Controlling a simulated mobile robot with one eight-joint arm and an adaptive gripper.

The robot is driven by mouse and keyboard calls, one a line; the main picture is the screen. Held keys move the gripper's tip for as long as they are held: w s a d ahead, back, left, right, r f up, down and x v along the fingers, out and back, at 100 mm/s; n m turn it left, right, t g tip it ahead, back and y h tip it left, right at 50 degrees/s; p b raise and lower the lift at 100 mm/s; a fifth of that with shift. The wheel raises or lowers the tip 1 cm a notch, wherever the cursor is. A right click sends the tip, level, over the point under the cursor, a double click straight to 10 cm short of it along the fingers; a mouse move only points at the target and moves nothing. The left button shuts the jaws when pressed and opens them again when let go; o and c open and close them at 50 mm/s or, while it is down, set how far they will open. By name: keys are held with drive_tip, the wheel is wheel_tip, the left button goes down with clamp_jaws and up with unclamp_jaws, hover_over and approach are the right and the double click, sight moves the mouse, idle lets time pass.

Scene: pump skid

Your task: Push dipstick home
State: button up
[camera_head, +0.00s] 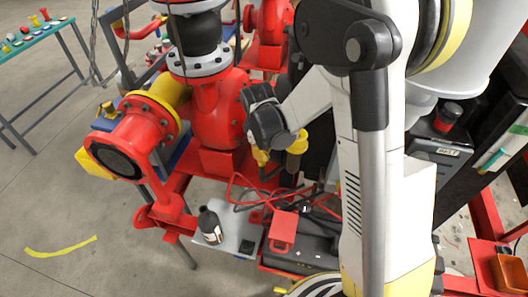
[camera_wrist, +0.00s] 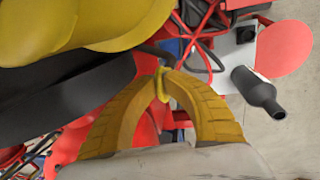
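My gripper (camera_head: 278,170) points down in the middle of the head view, close above the red and black parts of the skid. In the wrist view its two yellow-brown fingers (camera_wrist: 162,74) arch together until their tips nearly meet. A small brighter yellow piece, which looks like the dipstick's handle (camera_wrist: 163,88), sits between the fingertips. The rest of the dipstick and its hole are hidden. I cannot tell how far in it is.
A black bottle (camera_head: 210,225) stands on a light plate, beside a red box (camera_head: 283,231) and tangled red and black cables (camera_head: 262,192). A red pump body with flanges (camera_head: 217,115) rises to the left. A large yellow rounded part (camera_wrist: 90,22) fills the wrist view's top left.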

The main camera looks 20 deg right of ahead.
drive_tip(key=o, duration=0.4)
drive_tip(key=shift+r, duration=0.1)
wheel_tip(320, 180, up, 12)
drive_tip(key=s+a, duration=0.1)
drive_tip(key=s, duration=0.1)
drive_tip(key=shift+a+f, duration=0.2)
drive_tip(key=shift+f, duration=0.05)
drive_tip(key=s+m+t+y+b, duration=0.1)
drive_tip(key=s+m+t+b, duration=0.4)
drive_tip(key=s, duration=1.1)
drive_tip(key=m+b, duration=0.3)
drive_tip(key=m, duration=0.2)
drive_tip(key=shift+s+d+f+m, duration=0.15)
drive_tip(key=shift+d+f+m, duration=0.1)
drive_tip(key=shift+d+m, duration=0.1)
